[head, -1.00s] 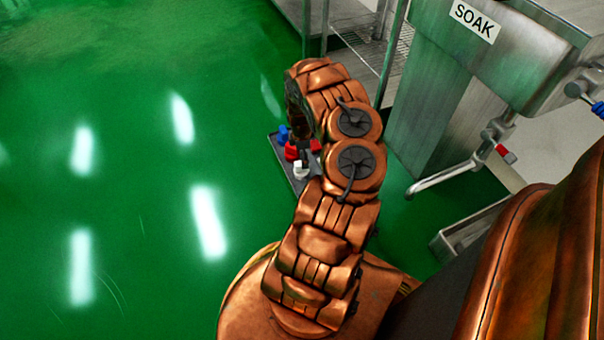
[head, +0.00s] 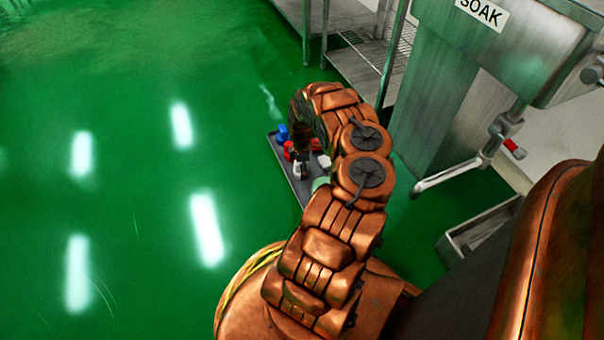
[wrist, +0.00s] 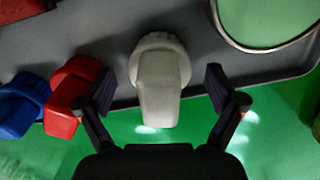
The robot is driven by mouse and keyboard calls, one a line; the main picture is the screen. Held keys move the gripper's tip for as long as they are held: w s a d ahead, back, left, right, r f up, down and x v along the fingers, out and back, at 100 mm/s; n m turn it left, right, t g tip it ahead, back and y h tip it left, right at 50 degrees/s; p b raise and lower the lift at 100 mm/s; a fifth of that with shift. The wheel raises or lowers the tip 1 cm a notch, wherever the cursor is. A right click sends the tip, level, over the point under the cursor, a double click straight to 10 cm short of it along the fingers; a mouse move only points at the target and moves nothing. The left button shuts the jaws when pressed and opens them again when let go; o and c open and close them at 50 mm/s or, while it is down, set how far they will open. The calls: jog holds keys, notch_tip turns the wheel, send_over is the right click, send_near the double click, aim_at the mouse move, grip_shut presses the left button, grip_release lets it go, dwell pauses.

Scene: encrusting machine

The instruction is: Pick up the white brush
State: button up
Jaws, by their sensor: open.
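The white brush (wrist: 158,82) lies on a grey tray (wrist: 208,78) in the wrist view, its narrower end reaching over the tray's edge toward me. My gripper (wrist: 160,88) is open, with one black finger on each side of the brush. A gap shows between the brush and each finger. In the head view my gripper is mostly hidden by my arm, and a white piece (head: 300,172) shows at the tray's left edge beside it.
A red brush (wrist: 70,95) and a blue brush (wrist: 22,105) lie left of the white one. A round green item (wrist: 262,18) is at the right. In the head view, a steel SOAK unit (head: 440,100) and rack (head: 365,60) stand right of the tray; green floor (head: 130,130) is open at left.

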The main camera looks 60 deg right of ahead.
jog(key=shift+f, duration=0.7)
jog(key=shift+r, duration=0.1)
jog(key=c, duration=1.4)
jog(key=shift+o, duration=0.2)
jog(key=shift+r, duration=0.1)
notch_tip(320, 180, up, 4)
jog(key=p, duration=0.3)
jog(key=s+a+p, duration=0.5)
jog(key=a+p, duration=0.1)
jog(key=a, duration=0.1)
jog(key=s+a+r+p, duration=0.1)
jog(key=s+a+p, duration=0.2)
jog(key=a, duration=0.1)
jog(key=shift+s+a+p, duration=0.2)
jog(key=shift+s+p, duration=0.15)
jog(key=shift+s+a+f+p, duration=0.1)
jog(key=shift+s+a+p, duration=0.45)
jog(key=shift+a, duration=0.15)
